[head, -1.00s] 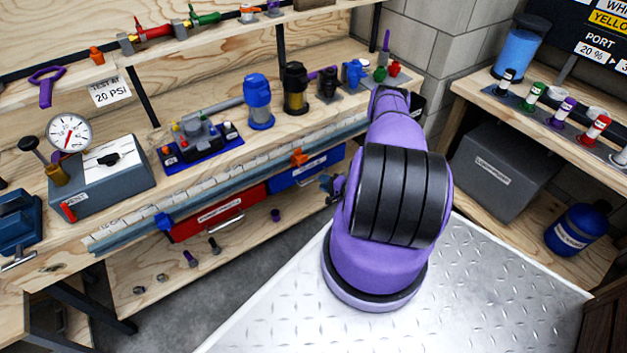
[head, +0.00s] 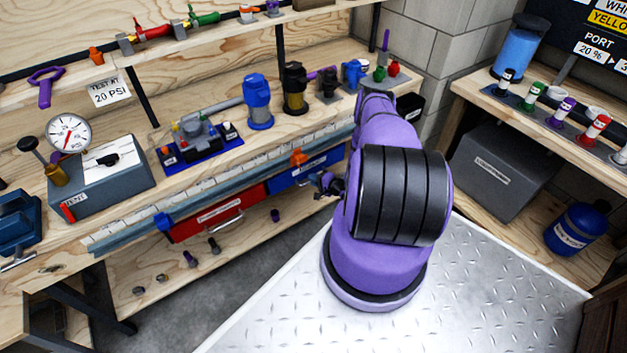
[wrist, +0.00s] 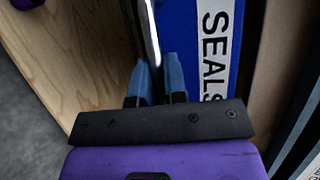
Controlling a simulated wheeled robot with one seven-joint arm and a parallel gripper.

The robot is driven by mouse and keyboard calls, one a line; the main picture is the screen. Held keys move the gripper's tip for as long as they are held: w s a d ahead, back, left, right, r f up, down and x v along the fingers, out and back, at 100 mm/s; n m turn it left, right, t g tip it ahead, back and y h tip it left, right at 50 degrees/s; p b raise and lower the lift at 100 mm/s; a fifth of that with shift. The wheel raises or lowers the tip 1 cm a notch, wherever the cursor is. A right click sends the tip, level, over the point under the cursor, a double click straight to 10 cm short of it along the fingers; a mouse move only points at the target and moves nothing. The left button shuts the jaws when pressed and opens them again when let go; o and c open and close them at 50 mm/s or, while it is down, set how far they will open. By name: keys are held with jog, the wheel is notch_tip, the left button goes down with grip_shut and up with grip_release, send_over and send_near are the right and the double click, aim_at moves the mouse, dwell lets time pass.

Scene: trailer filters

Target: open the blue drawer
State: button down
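The blue drawer (head: 290,178) sits under the workbench, to the right of a red drawer, and looks shut. In the wrist view its blue front (wrist: 208,75) carries a white "SEALS" label (wrist: 213,55). Its metal bar handle (wrist: 150,35) runs down toward my fingers. My gripper (wrist: 157,82) has two blue fingertips, spaced apart with the end of the handle between them. A gap shows between the fingers, and I cannot see firm contact on both sides. In the head view my gripper (head: 324,185) is small and dark, just in front of the drawer's right part.
The red drawer (head: 215,213) with its own handle is beside the blue one. A wooden lower shelf (head: 170,275) holds several small fittings. The bench edge with a ruler strip (head: 220,190) overhangs the drawers. A grey box (head: 500,172) stands at right.

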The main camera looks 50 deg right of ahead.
jog(key=shift+s, duration=0.1)
jog(key=s+a, duration=0.3)
jog(key=s, duration=1)
jog(key=s+a, duration=0.3)
jog(key=s, duration=0.9)
jog(key=shift+s, duration=0.4)
jog(key=shift+a, duration=0.1)
jog(key=c, duration=1.2)
grip_release()
